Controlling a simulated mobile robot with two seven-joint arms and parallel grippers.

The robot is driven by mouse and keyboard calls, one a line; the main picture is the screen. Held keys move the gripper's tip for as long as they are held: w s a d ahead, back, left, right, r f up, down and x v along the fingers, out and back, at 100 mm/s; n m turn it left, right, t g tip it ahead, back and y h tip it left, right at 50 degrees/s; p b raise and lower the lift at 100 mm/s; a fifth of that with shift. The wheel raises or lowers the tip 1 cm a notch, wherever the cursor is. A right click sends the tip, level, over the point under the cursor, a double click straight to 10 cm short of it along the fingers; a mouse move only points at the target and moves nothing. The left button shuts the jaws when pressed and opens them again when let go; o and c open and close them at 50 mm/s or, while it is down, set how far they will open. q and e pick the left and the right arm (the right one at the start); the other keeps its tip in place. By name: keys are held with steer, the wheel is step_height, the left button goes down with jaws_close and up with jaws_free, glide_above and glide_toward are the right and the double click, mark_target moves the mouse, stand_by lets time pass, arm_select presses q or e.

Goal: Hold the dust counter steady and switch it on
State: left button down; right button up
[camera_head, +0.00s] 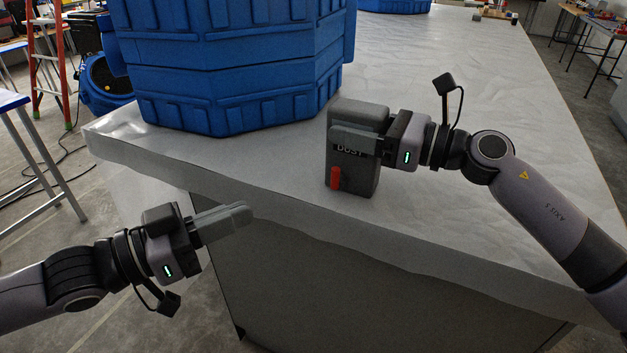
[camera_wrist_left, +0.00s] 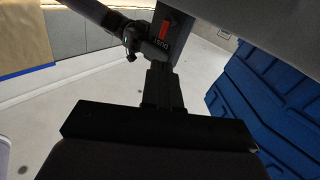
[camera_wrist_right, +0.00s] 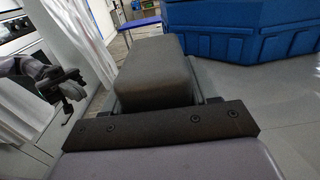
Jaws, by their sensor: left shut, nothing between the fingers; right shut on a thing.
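The dust counter (camera_head: 367,181) is a dark grey box labelled "DUST", standing upright near the front edge of the grey counter. A red switch (camera_head: 336,177) is on the lower left of its front face. My right gripper (camera_head: 352,137) is shut on the dust counter, with a finger across its front that partly covers the label. In the right wrist view the dust counter's top (camera_wrist_right: 155,72) shows between the fingers. My left gripper (camera_head: 246,213) is shut and empty, off the counter's front edge, left of and apart from the dust counter. The red switch also shows in the left wrist view (camera_wrist_left: 164,29).
A large blue container (camera_head: 225,70) stands on the counter (camera_head: 470,110) behind and left of the dust counter. The counter top to the right is mostly clear. An orange ladder (camera_head: 48,60) and a blue-topped table (camera_head: 12,100) stand at far left.

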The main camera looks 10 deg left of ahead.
mark_target(332, 183)
arm_select(q)
steer(key=shift+a+r+m, duration=0.1)
steer(key=shift+a+m, duration=0.45)
steer(key=shift+m, duration=0.05)
steer(key=shift+w+d, duration=0.1)
steer(key=x, duration=1.3)
steer(key=shift+w+d, duration=0.25)
steer(key=shift+d, duration=0.05)
steer(key=shift+d+m+g+y, duration=0.15)
steer(key=shift+m+g+y, duration=0.3)
steer(key=shift+m, duration=0.25)
steer(key=m+y, duration=0.1)
steer(key=m, duration=0.1)
steer(key=d+m+y, duration=0.1)
steer(key=m+y, duration=0.1)
steer(key=s+d+m+y, duration=0.1)
steer(key=m+y, duration=0.1)
steer(key=shift+d+r+g+y, duration=0.2)
steer(key=shift+d+g+y, duration=0.05)
stand_by(0.4)
steer(key=shift+r, duration=0.1)
